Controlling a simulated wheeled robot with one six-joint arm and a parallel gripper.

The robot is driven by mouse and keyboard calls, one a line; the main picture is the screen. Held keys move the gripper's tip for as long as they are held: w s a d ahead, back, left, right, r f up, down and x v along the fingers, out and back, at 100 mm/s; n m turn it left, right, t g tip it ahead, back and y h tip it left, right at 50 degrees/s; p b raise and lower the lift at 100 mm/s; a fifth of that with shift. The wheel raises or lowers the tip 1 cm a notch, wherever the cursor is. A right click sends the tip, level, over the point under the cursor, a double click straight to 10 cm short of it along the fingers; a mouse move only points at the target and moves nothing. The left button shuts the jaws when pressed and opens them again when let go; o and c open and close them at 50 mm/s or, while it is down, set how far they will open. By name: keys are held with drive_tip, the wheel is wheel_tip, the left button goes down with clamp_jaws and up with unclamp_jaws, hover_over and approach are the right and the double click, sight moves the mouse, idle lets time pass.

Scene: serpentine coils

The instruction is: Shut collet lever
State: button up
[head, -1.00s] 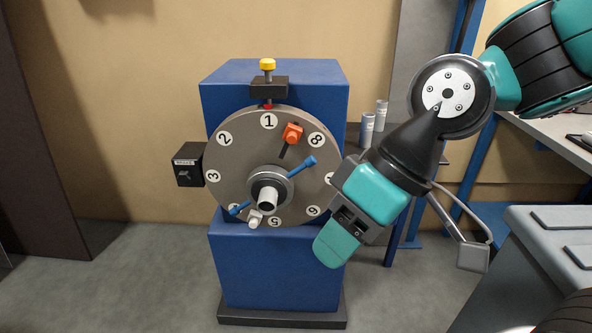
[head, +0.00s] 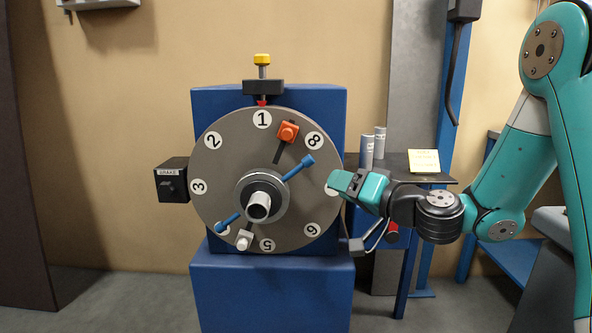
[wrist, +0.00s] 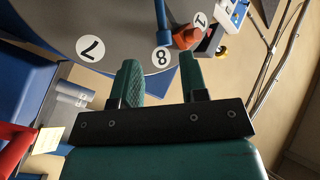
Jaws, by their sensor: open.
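A grey numbered disc (head: 225,170) stands upright on a blue machine (head: 270,290). A blue double-ended lever (head: 298,168) runs slantwise across its hub (head: 259,203), from upper right to lower left. An orange knob (head: 288,131) sits at a dark slot near the top, and a white knob (head: 245,241) near the 5. No lever is labelled as the collet one. My gripper (head: 335,182) points left at the disc's right edge, covering the 7. In the wrist view my gripper (wrist: 160,72) is open and empty, with the blue lever (wrist: 161,20) and orange knob (wrist: 186,37) beyond its fingers.
A yellow-topped plunger (head: 262,62) stands above the 1. A black labelled brake box (head: 171,182) juts out at the left. A dark shelf (head: 440,180) with grey cylinders (head: 367,152) and a yellow note (head: 424,161) lies behind my arm. The space before the disc is clear.

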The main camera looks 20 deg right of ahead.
sight(299, 171)
drive_tip(key=p+x, duration=0.4)
drive_tip(key=x, duration=0.9)
drive_tip(key=shift+a, duration=0.1)
clamp_jaws()
